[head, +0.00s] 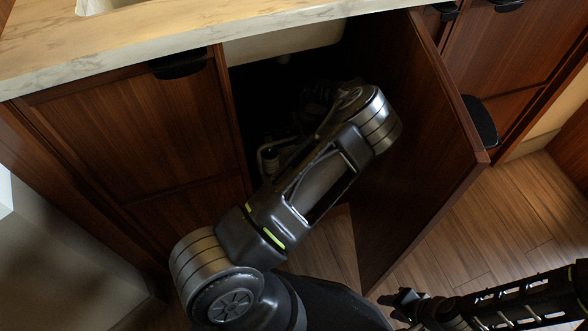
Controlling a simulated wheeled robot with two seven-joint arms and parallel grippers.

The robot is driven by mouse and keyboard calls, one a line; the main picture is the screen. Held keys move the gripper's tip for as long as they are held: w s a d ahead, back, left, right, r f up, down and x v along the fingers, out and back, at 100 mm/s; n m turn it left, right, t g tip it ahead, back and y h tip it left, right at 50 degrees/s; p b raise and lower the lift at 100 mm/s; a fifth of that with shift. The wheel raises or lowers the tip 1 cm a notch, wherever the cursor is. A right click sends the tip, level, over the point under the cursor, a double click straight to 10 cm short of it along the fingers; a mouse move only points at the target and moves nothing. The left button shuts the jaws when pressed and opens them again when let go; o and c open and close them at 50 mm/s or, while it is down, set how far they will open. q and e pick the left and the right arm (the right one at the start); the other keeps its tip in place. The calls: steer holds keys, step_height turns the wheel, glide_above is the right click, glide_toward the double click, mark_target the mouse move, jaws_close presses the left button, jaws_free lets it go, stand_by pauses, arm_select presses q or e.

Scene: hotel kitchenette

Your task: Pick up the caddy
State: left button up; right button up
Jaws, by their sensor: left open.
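Inside the open under-sink cabinet, a pale curved rim or handle (262,157) shows beside my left forearm, with small dark and light items next to it. It looks like part of the caddy, but most of it is hidden by my arm and the shadow. My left arm reaches into the cabinet, and my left gripper (316,97) is a dark shape in the shade there, open, above and to the right of the pale part. I see no contact between them. My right gripper (398,303) is outside, low at the right, over the floor; its jaws are unclear.
The open cabinet door (418,150) stands to the right of my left arm. A closed door (140,130) is on the left. The marble countertop (180,45) and the sink basin's underside (285,44) lie above the opening. Wood floor (510,215) is free at the right.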

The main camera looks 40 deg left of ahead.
arm_select(q)
steer(key=shift+x, duration=0.85)
steer(key=b+x, duration=0.2)
steer(key=x, duration=0.3)
steer(key=shift+s+f, duration=0.1)
jaws_close()
stand_by(0.3)
stand_by(0.9)
